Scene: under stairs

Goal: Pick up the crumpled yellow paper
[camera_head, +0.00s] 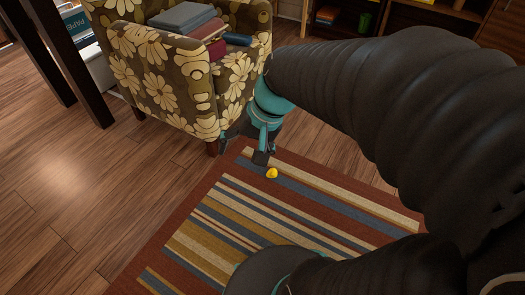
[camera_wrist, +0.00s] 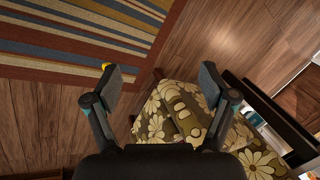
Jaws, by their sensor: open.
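The crumpled yellow paper (camera_head: 272,173) is a small bright lump on the striped rug (camera_head: 215,235), near the rug's far edge. My gripper (camera_head: 245,146) is open and empty, beside the armchair's front, just above and left of the paper in the head view. One finger appears close to the paper there, but I cannot tell the height between them. In the wrist view, the paper (camera_wrist: 105,66) shows at the tip of the left finger of my gripper (camera_wrist: 163,80), partly hidden behind it. It is not between the fingers.
Dark posts (camera_head: 70,60) stand at the left. Wood floor (camera_head: 60,190) is clear at the left.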

